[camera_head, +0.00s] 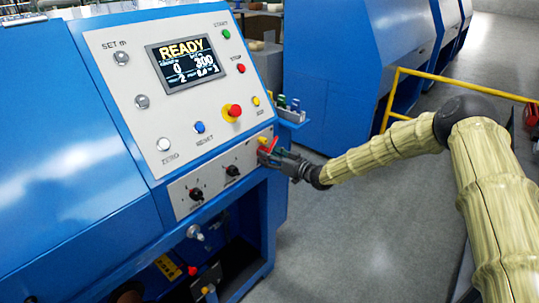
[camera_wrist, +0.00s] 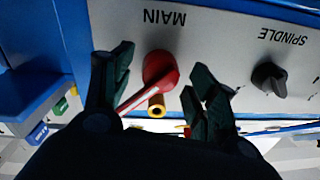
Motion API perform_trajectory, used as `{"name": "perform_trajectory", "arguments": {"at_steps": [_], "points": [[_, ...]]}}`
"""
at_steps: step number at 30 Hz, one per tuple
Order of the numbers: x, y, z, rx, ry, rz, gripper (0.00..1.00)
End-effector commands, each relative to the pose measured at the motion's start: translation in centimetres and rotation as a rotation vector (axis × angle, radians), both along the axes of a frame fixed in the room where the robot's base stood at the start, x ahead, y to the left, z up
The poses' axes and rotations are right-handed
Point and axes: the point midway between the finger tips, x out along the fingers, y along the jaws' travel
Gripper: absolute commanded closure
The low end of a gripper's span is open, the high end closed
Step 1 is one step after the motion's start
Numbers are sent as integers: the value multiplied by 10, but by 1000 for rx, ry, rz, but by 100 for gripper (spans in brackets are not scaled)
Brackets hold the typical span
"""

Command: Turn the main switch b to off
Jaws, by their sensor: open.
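The main switch is a red rotary knob on the grey panel, under the upside-down label MAIN in the wrist view (camera_wrist: 160,66). Its white-marked handle slants toward the lower left there. In the head view only a bit of the red knob (camera_head: 273,146) shows at the panel's right end, partly hidden by my gripper (camera_head: 268,156). My gripper is open in the wrist view (camera_wrist: 161,74), one dark finger on each side of the knob. A gap shows between the knob and the right finger; the handle's end is close to the left finger, and contact cannot be told.
A black SPINDLE knob (camera_wrist: 268,78) sits right of the main switch in the wrist view. A brass-coloured cylinder (camera_wrist: 156,105) is beside the red handle. The display (camera_head: 187,62) reads READY. A yellow rail (camera_head: 440,78) stands behind my arm. Grey floor is clear below.

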Motion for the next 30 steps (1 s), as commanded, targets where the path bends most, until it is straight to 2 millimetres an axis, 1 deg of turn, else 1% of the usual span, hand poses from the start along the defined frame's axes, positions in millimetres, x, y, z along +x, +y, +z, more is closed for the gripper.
{"name": "perform_trajectory", "arguments": {"at_steps": [7, 8, 9, 14, 15, 17, 18, 25, 30], "points": [[0, 0, 0, 0, 0, 0, 42], [0, 0, 0, 0, 0, 0, 44], [0, 0, 0, 0, 0, 0, 51], [0, 0, 0, 0, 0, 0, 80], [0, 0, 0, 0, 0, 0, 87], [0, 0, 0, 0, 0, 0, 98], [0, 0, 0, 0, 0, 0, 100], [0, 0, -1, -12, -14, -1, 100], [0, 0, -3, -54, -65, 0, 100]]}}
